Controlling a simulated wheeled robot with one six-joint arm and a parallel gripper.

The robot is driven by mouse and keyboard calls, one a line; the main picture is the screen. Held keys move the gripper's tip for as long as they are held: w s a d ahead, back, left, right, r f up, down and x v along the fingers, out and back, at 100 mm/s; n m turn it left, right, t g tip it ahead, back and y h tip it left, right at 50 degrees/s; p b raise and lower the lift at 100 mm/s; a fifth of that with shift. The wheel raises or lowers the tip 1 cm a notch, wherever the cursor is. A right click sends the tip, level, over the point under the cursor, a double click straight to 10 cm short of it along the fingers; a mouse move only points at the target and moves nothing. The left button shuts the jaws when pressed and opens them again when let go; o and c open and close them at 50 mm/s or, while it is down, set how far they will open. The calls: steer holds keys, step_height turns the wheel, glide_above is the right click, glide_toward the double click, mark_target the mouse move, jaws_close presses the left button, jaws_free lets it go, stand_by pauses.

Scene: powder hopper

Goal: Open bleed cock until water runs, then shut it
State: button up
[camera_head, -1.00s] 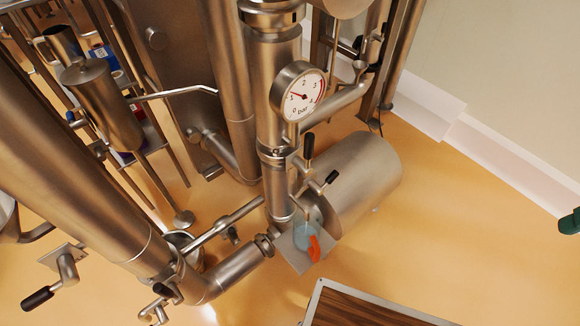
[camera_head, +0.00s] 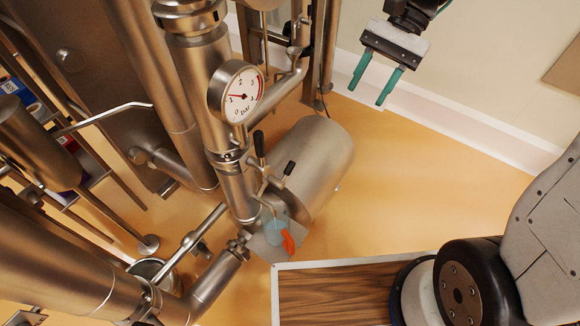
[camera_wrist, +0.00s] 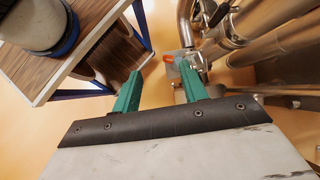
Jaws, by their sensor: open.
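The bleed cock is likely the small pipe fitting with a black-gripped lever (camera_head: 260,146) standing up, below the round pressure gauge (camera_head: 237,92). A second short black grip (camera_head: 289,168) sticks out beside it. A thin spout bends down from there towards a pale blue see-through cup (camera_head: 273,233) with an orange part (camera_head: 288,242) beside it. I cannot make out any water running. My gripper (camera_head: 370,92) is open and empty, with green fingers, up and to the right of the cock and apart from it. In the wrist view, my gripper (camera_wrist: 160,78) points towards the orange part (camera_wrist: 169,58).
A horizontal steel cylinder (camera_head: 320,160) lies just right of the cock. Thick steel pipes crowd the left. A wood-topped table (camera_head: 330,295) stands at the front. A pale wall (camera_head: 480,80) is behind my gripper. Orange floor between is clear.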

mark_target(289, 168)
steer(key=w+a+f+m+g+y, duration=0.1)
steer(key=w+a+f+m+y, duration=0.2)
steer(key=w+f, duration=0.45)
steer(key=w+a+f+m+g+y, duration=0.25)
steer(key=w+f+m, duration=0.2)
steer(key=f, duration=0.65)
step_height(289, 168, down, 21)
steer(key=a+m+t+y, duration=0.2)
steer(key=m+t+y, duration=0.1)
steer(key=m+y, duration=0.4)
steer(key=shift+m+g+h, duration=0.25)
steer(key=shift+m+h, duration=0.2)
steer(key=shift+h, duration=0.2)
steer(key=x, duration=0.7)
steer(key=shift+a+r, duration=0.1)
steer(key=shift+a, duration=0.2)
jaws_close()
